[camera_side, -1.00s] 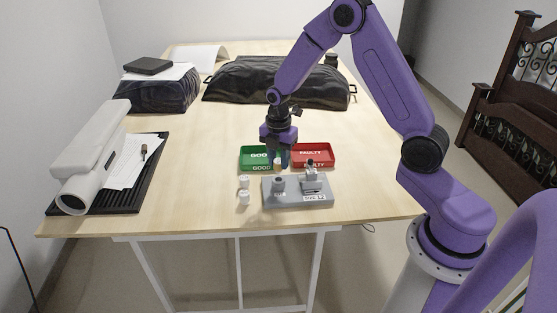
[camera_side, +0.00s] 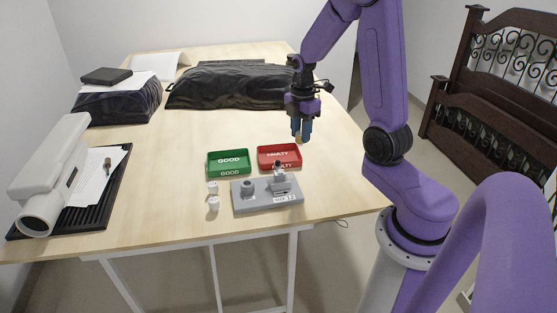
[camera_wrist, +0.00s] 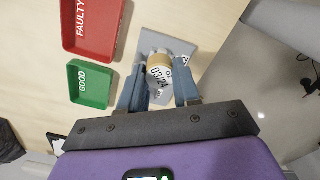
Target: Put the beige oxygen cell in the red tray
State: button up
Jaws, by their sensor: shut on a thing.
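My gripper (camera_side: 301,135) is shut on the beige oxygen cell (camera_wrist: 160,60), raised over the table to the right of the trays. In the wrist view my gripper (camera_wrist: 160,95) has a blue finger on either side of the cell, whose pale side carries a label reading "03/24". In the side view the cell is mostly hidden by the fingers. The red tray (camera_side: 261,164), marked FAULTY, sits on the table to the left of and below my gripper in the picture. It looks empty and also shows at upper left in the wrist view (camera_wrist: 117,45).
A green tray (camera_side: 211,170) marked GOOD sits left of the red one. A grey fixture (camera_side: 262,205) stands in front of the trays, with two small white pieces (camera_side: 212,187) beside it. Black-covered bulk (camera_side: 225,88) lies behind. Table between is clear.

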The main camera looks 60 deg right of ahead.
jog(key=shift+s+d+r, duration=0.1)
jog(key=shift+s+d, duration=0.15)
jog(key=shift+s, duration=0.05)
jog(key=shift+w+d, duration=0.15)
jog(key=shift+d, duration=0.05)
jog(key=shift+w+d+f, duration=1)
jog(key=shift+w+f, duration=1)
jog(key=shift+f, duration=0.15)
jog(key=shift+w+d+f, duration=0.95)
jog(key=shift+w+f, duration=1)
jog(key=shift+f, duration=0.2)
jog(key=shift+w+d+f, duration=1)
jog(key=shift+w+f, duration=1)
jog(key=shift+f, duration=0.15)
jog(key=shift+f, duration=0.6)
jog(key=o, duration=1)
